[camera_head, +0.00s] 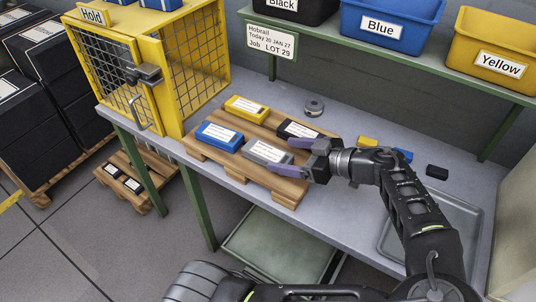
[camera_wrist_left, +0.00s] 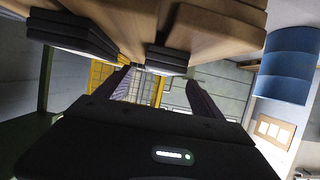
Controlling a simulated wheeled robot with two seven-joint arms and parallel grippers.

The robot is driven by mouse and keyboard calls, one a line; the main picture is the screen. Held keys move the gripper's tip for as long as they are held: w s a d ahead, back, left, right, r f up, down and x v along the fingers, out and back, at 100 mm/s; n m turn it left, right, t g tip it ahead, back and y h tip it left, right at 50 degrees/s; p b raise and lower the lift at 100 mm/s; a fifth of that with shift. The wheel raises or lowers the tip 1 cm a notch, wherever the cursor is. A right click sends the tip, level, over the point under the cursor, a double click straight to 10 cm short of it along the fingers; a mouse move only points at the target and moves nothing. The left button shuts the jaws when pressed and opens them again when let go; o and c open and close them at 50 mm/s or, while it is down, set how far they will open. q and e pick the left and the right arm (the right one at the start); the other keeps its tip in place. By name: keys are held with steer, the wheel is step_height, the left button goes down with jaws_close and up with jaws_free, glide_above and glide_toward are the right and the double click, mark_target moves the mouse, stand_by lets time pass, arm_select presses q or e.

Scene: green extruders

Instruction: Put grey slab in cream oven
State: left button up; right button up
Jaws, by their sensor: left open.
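The grey slab (camera_head: 266,152), with a white label, lies on a wooden pallet (camera_head: 285,187) on the bench in the head view. My left gripper (camera_head: 282,156) is open at the slab's right end, its purple fingers spread; I cannot tell whether they touch it. In the left wrist view the open fingers (camera_wrist_left: 160,82) stand below dark slabs at the top, and I cannot tell which is the grey one. A cream panel (camera_head: 516,205) shows at the right edge; I cannot tell whether it belongs to the oven. My right gripper is not in view.
Blue (camera_head: 220,136), yellow (camera_head: 247,109) and black (camera_head: 298,130) slabs share the pallet. A yellow cage (camera_head: 150,70) stands left. A shelf holding black, blue and yellow bins (camera_head: 495,55) hangs above. A grey tray (camera_head: 462,212) lies at the right.

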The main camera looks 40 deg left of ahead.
mark_target(269, 152)
arm_select(q)
steer(key=shift+s+a+f, duration=0.1)
steer(key=shift+a+f, duration=0.1)
steer(key=shift+a, duration=0.4)
steer(key=p+x, duration=0.1)
steer(key=x, duration=0.4)
steer(key=shift+s+f, duration=0.1)
steer(key=shift+f, duration=0.05)
jaws_close()
stand_by(0.9)
step_height(269, 152, up, 10)
steer(key=shift+r, duration=0.1)
stand_by(0.6)
stand_by(0.4)
